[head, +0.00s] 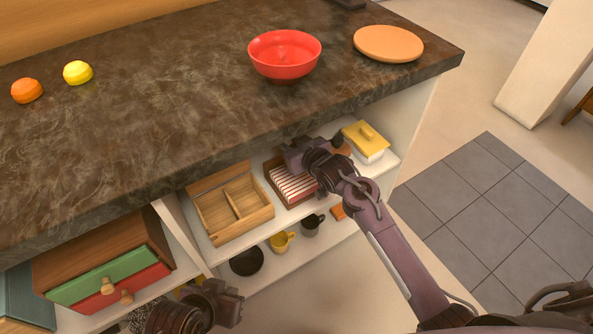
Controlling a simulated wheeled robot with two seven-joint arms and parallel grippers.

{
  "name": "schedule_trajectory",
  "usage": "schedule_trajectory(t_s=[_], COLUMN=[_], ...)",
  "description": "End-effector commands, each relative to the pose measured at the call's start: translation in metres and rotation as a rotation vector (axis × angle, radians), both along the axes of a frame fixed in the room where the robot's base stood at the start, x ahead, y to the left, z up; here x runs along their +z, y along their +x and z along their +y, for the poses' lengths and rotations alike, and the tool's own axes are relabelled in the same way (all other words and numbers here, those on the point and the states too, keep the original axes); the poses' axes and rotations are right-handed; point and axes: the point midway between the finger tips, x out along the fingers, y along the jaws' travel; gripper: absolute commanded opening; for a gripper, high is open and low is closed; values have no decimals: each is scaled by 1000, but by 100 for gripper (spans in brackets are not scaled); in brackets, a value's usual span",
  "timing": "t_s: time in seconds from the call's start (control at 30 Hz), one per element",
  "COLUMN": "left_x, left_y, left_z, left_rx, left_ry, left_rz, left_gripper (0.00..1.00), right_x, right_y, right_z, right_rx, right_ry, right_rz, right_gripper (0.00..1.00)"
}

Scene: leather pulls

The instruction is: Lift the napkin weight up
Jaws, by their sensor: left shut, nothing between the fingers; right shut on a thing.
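A wooden napkin tray (274,187) holding red-and-white striped napkins (293,184) stands on the upper shelf under the counter. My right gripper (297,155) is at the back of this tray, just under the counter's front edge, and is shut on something. The napkin weight cannot be made out; the gripper and wrist cover that spot, and the held thing is hidden. My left gripper (230,303) is low at the bottom of the view, in front of the lower shelf, shut and empty.
A divided wooden box (268,212) stands left of the napkin tray, and a yellow-lidded white box (373,153) right of it. The counter (180,110) overhangs the shelf closely. Mugs (281,242) and a black dish (246,261) are below. A red bowl (285,69) stands above.

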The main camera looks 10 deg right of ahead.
Motion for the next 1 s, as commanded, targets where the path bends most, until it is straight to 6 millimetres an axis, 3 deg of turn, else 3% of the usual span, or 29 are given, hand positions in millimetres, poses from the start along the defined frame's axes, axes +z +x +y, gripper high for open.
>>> schedule_trajectory(t_s=[0.53,1.0], left_x=[0,-11], left_y=[0,0], left_z=[0,0], left_rx=[0,0], left_ry=[0,0], left_rz=[0,0], left_gripper=[0,0], right_x=[2,1], right_y=[8,38], right_z=[3,14], right_rx=[0,0], right_ry=[1,0], right_rz=[1,3], right_gripper=[17,17])
